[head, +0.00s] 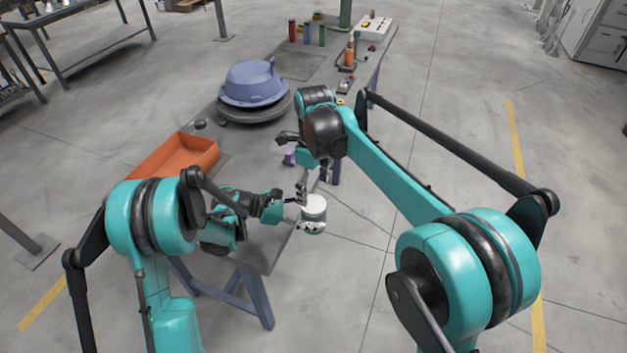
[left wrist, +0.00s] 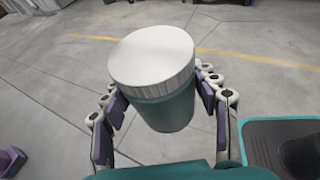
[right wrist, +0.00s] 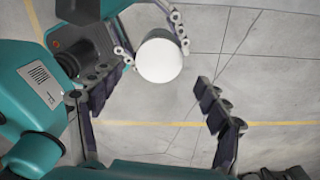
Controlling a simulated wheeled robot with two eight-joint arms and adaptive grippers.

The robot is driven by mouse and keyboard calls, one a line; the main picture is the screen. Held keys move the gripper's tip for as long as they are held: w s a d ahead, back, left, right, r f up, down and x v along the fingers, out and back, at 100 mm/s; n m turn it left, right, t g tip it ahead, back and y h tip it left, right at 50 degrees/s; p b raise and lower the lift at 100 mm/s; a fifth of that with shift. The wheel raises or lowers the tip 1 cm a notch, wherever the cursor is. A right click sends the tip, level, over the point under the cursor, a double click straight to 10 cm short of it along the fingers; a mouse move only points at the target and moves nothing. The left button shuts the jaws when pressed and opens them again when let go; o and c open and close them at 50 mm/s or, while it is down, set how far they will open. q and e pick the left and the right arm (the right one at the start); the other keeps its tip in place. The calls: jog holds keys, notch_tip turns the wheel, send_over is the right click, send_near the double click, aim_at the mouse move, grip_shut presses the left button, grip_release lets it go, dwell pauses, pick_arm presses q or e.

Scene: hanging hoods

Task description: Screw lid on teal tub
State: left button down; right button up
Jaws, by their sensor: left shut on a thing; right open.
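The teal tub (left wrist: 168,112) is upright between the fingers of my left gripper (head: 308,222), held just off the table's near right edge, above the floor. The white lid (head: 314,201) sits on top of the tub. It also shows in the left wrist view (left wrist: 152,56), level and covering the mouth; I cannot tell how tightly it is seated. My right gripper (head: 302,184) is open, above and beside the lid. In the right wrist view the lid (right wrist: 158,60) shows as a white disc beyond the open fingers, which do not touch it.
Bottles and tools stand at the far end. Open floor lies to the right of the table.

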jog(key=n, duration=0.5)
jog(key=shift+r, duration=0.25)
jog(key=n, duration=0.4)
jog(key=shift+r+n, duration=0.15)
jog(key=shift+n, duration=0.25)
jog(key=n, duration=0.5)
jog(key=shift+r, duration=0.2)
jog(key=n, duration=0.4)
jog(key=shift+r, duration=0.15)
jog(key=n, duration=0.5)
jog(key=shift+r, duration=0.2)
jog(key=n, duration=0.5)
jog(key=shift+r, duration=0.15)
jog(key=n, duration=0.4)
jog(key=shift+r, duration=0.15)
jog(key=n, duration=0.5)
jog(key=shift+r, duration=0.15)
